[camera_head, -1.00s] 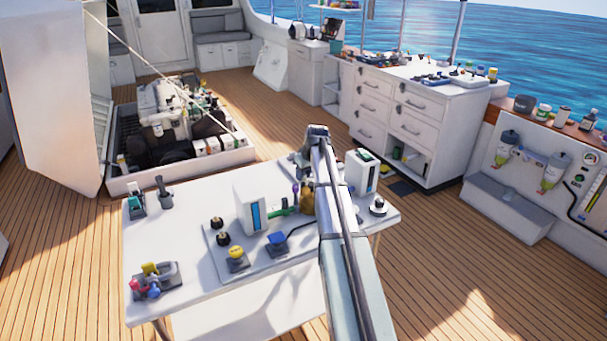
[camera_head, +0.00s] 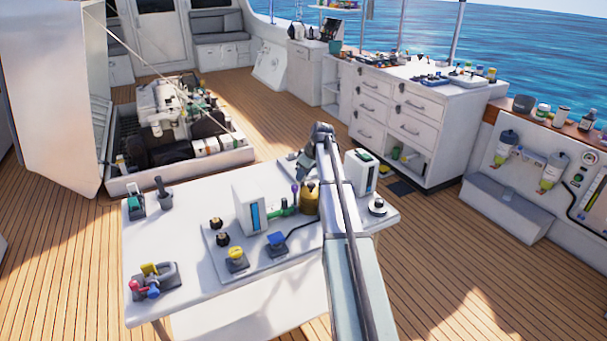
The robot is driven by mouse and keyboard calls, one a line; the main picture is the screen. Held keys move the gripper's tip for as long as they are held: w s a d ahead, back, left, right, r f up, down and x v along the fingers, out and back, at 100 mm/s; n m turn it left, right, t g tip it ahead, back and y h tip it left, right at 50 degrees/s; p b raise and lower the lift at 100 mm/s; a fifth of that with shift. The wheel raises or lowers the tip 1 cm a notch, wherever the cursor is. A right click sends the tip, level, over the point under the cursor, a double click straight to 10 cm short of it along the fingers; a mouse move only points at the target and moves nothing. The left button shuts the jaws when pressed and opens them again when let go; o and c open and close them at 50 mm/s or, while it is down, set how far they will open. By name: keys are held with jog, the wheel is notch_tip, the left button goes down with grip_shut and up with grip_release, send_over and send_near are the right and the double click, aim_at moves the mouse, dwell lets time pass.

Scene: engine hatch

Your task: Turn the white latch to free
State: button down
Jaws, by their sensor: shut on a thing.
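My gripper (camera_head: 303,174) is small in the head view, pointing down over the back part of the white table (camera_head: 180,220), just left of my arm. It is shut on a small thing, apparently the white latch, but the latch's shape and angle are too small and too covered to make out. A small grey plate (camera_head: 289,159) shows at the table's back edge beside the gripper. My arm crosses the right part of the table and hides what lies behind it.
Close by stand a brass cylinder (camera_head: 309,199), a white box with a blue strip (camera_head: 248,209) and a white box with a green top (camera_head: 361,172). Black, yellow and blue knobs (camera_head: 236,254) sit in front. The open engine hatch (camera_head: 180,170) lies behind on the left.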

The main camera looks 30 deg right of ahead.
jog(key=c, duration=0.9)
grip_release()
jog(key=shift+o, duration=0.2)
jog(key=v, duration=1.4)
jog(key=shift+f, duration=0.1)
